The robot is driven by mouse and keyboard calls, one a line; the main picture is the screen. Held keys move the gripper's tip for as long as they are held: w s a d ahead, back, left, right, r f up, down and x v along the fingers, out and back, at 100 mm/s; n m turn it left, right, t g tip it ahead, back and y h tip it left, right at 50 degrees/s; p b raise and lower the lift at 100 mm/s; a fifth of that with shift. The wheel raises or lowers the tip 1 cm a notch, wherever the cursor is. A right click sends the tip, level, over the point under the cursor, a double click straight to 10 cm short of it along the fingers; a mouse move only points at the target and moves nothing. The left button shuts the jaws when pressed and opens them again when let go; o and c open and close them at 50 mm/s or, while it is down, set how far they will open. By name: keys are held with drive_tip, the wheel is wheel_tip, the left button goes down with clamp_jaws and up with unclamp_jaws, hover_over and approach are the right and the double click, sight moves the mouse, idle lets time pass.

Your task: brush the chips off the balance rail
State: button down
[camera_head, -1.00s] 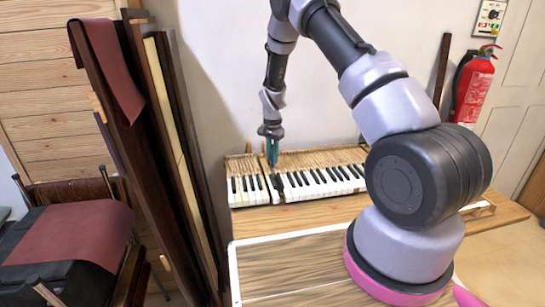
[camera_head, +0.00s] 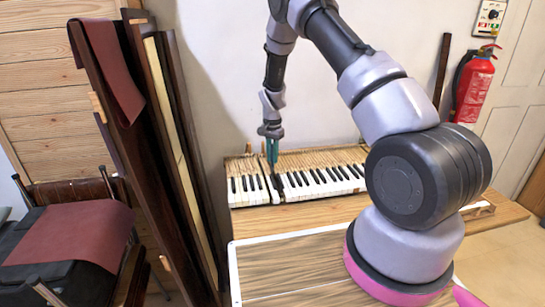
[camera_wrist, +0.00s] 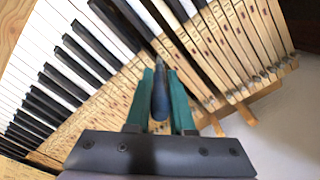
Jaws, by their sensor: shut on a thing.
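My gripper (camera_head: 272,152) points down over the keyboard, near a gap in the row of keys. In the wrist view my gripper (camera_wrist: 160,78), with its green fingers, is shut on a dark blue handle (camera_wrist: 160,95), which looks like that of a brush. The handle's far end reaches toward the gap among the keys; its bristles cannot be made out. The piano keys (camera_head: 322,177) have white and black fronts and bare wooden rear parts. The balance rail lies among or under the keys and I cannot pick it out clearly. No chips can be told apart at this size.
The keyboard lies on a wooden bench (camera_head: 300,217) against a white wall. Tall dark panels (camera_head: 150,140) lean close on the left, one with a maroon cloth. A fire extinguisher (camera_head: 474,88) hangs at the right. The wooden surface in front is clear.

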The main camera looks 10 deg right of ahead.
drive_tip(key=shift+s, duration=0.2)
drive_tip(key=shift+w, duration=0.3)
drive_tip(key=shift+r, duration=0.1)
idle(0.3)
drive_tip(key=shift+r, duration=3.65)
